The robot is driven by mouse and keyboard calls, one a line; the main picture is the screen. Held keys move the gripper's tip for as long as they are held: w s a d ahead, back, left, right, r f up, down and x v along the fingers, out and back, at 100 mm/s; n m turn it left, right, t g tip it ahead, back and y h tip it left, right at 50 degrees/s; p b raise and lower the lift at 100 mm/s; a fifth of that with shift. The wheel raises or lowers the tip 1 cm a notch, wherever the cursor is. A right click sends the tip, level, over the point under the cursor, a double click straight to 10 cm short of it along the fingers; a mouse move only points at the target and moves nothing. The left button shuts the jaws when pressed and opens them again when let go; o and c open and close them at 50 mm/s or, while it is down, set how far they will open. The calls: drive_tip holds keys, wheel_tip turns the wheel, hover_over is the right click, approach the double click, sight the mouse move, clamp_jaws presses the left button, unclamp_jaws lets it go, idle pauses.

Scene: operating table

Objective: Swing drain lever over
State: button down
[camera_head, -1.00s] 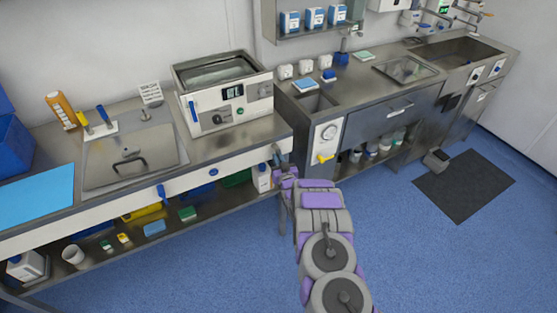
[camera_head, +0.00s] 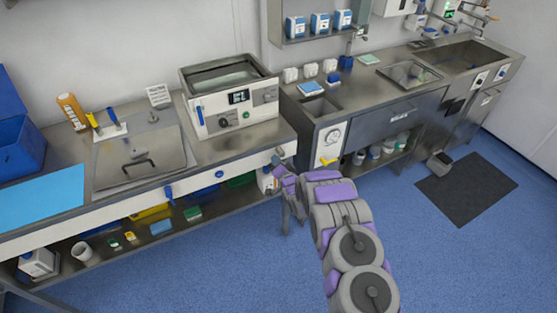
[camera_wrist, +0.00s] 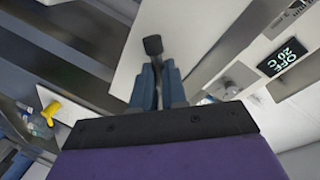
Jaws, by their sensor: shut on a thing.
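The drain lever shows in the wrist view as a thin grey stem with a black knob (camera_wrist: 152,45) at its end. It stands out from the white front panel (camera_wrist: 185,30). My gripper (camera_wrist: 157,82) has its two blue-grey fingers closed on both sides of the stem, with the knob past the fingertips. In the head view my gripper (camera_head: 278,163) is at the right end of the white counter front, below the water bath (camera_head: 230,95). The lever is mostly hidden by the gripper there.
A yellow handle (camera_head: 327,160) sits on the neighbouring cabinet, right of my gripper. A low shelf (camera_head: 125,250) holds bottles and boxes. The blue floor (camera_head: 240,270) in front is clear.

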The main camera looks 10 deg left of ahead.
drive_tip(key=m+p, duration=0.1)
drive_tip(key=p, duration=0.1)
drive_tip(key=r+m+p, duration=0.1)
drive_tip(key=m, duration=0.1)
drive_tip(key=shift+s+a+r+m+g+p, duration=0.1)
drive_tip(key=shift+r+m+g+p, duration=0.1)
drive_tip(key=shift+m+g+p, duration=0.15)
drive_tip(key=shift+m+y+p, duration=0.5)
drive_tip(key=shift+m+p, duration=0.05)
drive_tip(key=shift+p, duration=0.25)
drive_tip(key=c, duration=1.3)
unclamp_jaws()
drive_tip(key=shift+c, duration=0.2)
drive_tip(key=shift+o, duration=0.9)
drive_tip(key=shift+s, duration=0.1)
drive_tip(key=p+v, duration=0.2)
drive_tip(key=v, duration=1.5)
drive_tip(key=shift+r, duration=0.3)
